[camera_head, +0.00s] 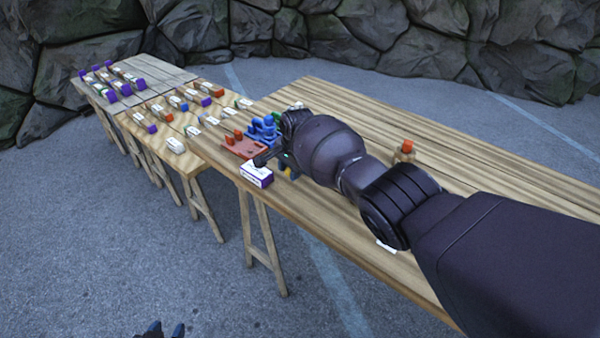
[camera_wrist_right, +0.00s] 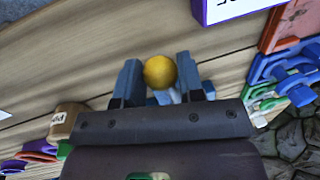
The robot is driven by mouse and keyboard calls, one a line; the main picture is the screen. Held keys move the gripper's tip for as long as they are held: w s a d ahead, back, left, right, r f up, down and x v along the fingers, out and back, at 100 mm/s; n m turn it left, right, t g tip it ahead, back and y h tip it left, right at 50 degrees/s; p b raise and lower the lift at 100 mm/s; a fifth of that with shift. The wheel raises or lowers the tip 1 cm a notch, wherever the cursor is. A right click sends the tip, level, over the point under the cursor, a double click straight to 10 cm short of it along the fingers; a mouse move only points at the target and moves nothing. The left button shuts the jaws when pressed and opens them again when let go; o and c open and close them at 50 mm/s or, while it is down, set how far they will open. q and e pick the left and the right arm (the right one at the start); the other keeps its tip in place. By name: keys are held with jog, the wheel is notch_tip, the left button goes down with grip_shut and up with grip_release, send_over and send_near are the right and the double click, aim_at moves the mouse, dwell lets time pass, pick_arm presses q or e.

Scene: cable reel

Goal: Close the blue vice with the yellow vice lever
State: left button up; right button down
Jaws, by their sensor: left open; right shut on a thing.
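The blue vice (camera_head: 262,130) stands on the long wooden table, just beyond a red plate. Blue parts, seemingly the vice (camera_wrist_right: 285,72), show at the right edge of the right wrist view. My right gripper (camera_head: 287,172) is low over the table near the white and purple box, to the front right of the vice. In the right wrist view it is shut on the yellow knob of the vice lever (camera_wrist_right: 160,71). The rest of the lever is mostly hidden by the gripper. My left gripper (camera_head: 166,330) is open and empty at the bottom edge, away from the tables.
A red plate (camera_head: 243,147) with orange pegs and a white and purple box (camera_head: 257,175) lie near the front edge. An orange-topped object (camera_head: 405,150) stands right of my arm. Smaller tables with several parts stand at left. The table's far right is clear.

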jog(key=shift+w+a+f+m+b, duration=0.15)
jog(key=shift+w+a+m+b, duration=0.4)
jog(key=shift+a+m+b, duration=0.35)
pick_arm(q)
jog(key=shift+s+f+b, duration=0.15)
jog(key=shift+f+b, duration=0.2)
jog(key=shift+f, duration=1.4)
pick_arm(e)
jog(key=shift+w+a+m+h, duration=0.3)
jog(key=shift+w+m, duration=0.1)
jog(key=shift+m, duration=0.4)
jog(key=shift+d+r, duration=0.1)
jog(key=shift+r, duration=0.1)
jog(key=c, duration=0.8)
grip_release()
jog(key=shift+o, duration=0.2)
pick_arm(q)
jog(key=shift+s, duration=0.1)
pick_arm(e)
jog(key=shift+r, duration=0.1)
